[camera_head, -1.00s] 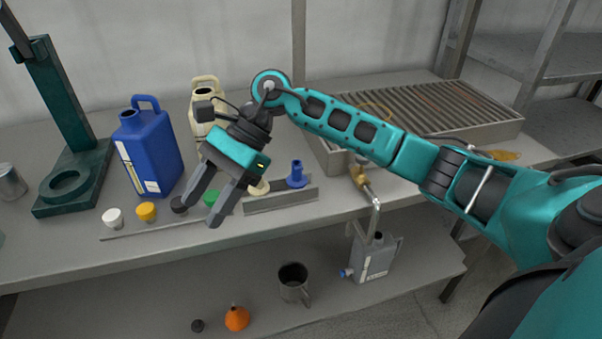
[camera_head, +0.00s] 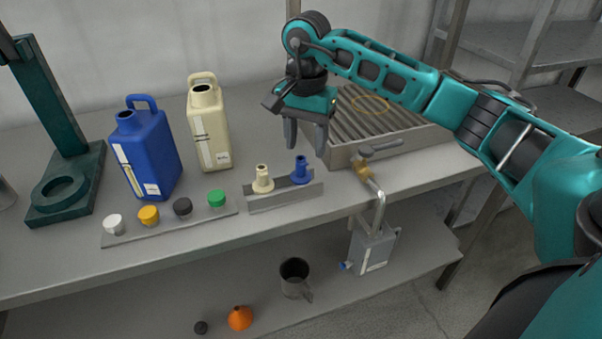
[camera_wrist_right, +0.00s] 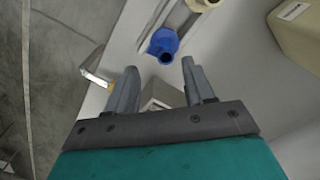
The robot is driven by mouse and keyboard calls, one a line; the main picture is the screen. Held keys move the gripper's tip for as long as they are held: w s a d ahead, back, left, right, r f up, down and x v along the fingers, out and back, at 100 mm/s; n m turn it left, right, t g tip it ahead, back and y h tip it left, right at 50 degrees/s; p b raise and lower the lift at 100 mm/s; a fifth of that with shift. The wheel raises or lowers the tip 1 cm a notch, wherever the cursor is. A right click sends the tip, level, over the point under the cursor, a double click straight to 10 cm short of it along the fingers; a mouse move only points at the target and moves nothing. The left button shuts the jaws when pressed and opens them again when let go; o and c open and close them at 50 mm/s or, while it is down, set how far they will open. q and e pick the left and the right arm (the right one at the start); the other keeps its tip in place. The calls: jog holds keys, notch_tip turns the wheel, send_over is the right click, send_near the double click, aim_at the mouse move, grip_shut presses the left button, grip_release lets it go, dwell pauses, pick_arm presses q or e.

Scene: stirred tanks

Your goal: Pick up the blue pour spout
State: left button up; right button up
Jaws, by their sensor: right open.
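The blue pour spout (camera_head: 301,172) stands upright in a grey metal holder (camera_head: 284,200) near the bench's front edge. A cream pour spout (camera_head: 262,180) stands just left of it. My right gripper (camera_head: 305,149) is open and empty, pointing down, above and slightly behind the blue spout. In the right wrist view the blue spout (camera_wrist_right: 163,44) shows beyond the open fingers (camera_wrist_right: 160,85), apart from them, with the cream spout (camera_wrist_right: 203,4) at the top edge. My left gripper is not in view.
A blue jug (camera_head: 148,155) and a cream jug (camera_head: 209,125) stand at the left. Several caps sit on a strip (camera_head: 170,230) in front. A slatted drain tray (camera_head: 350,150) with a tap (camera_head: 366,170) is close on the right.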

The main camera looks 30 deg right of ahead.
aim_at(301, 158)
jog(key=f, duration=0.2)
jog(key=a+f, duration=0.1)
jog(key=f, duration=0.1)
jog(key=shift+w+f, duration=0.1)
jog(key=shift+w, duration=0.1)
jog(key=shift+f, duration=0.6)
jog(key=shift+c, duration=0.5)
grip_shut()
